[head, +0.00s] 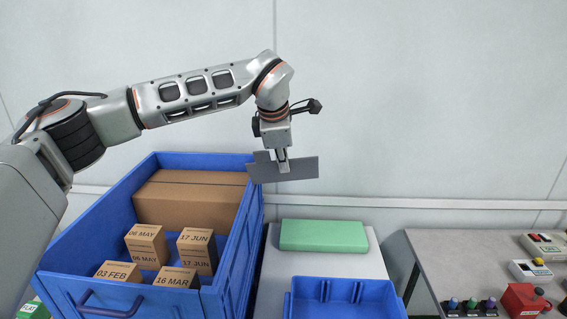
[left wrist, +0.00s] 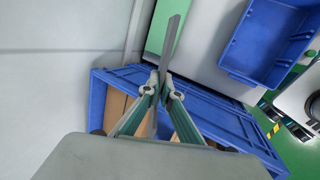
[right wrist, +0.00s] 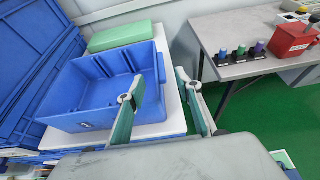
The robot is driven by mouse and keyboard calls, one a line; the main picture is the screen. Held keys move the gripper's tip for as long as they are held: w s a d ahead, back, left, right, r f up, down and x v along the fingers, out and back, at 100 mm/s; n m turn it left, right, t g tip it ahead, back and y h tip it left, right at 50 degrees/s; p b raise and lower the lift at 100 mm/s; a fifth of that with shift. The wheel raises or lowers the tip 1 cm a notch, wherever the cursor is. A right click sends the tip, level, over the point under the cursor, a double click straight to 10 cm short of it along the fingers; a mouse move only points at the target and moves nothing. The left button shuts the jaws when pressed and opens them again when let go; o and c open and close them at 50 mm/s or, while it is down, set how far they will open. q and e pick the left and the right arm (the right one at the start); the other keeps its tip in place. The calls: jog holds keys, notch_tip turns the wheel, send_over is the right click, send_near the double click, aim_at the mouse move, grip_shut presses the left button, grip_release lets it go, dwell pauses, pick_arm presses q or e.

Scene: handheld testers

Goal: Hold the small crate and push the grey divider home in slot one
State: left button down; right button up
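The grey divider (head: 300,171) is a thin flat plate held in my left gripper (head: 283,166), high above the table and left of the small crate. In the left wrist view the divider (left wrist: 171,42) stands edge-on between the closed-in fingertips. The small blue crate (head: 341,290) is at the bottom of the head view, cut off by the frame; ribs line its inner walls and it looks empty. In the right wrist view, the small crate (right wrist: 98,85) sits left of my right gripper (right wrist: 160,78), whose fingers are apart. Its right wall shows between them; contact cannot be told.
A green block (head: 323,235) lies behind the small crate on a white table. A large blue crate (head: 238,262) with dated cartons stands at left. A grey table (head: 438,250) at right bears a red box (head: 524,299) and small testers. Air around the divider is clear.

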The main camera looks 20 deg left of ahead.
aim_at(403, 309)
jog(key=shift+x, duration=5.6)
grip_shut()
pick_arm(q)
jog(key=s+d+f+m+g, duration=0.5)
jog(key=s+d+f+m, duration=1.1)
jog(key=m, duration=0.3)
jog(key=shift+f, duration=0.7)
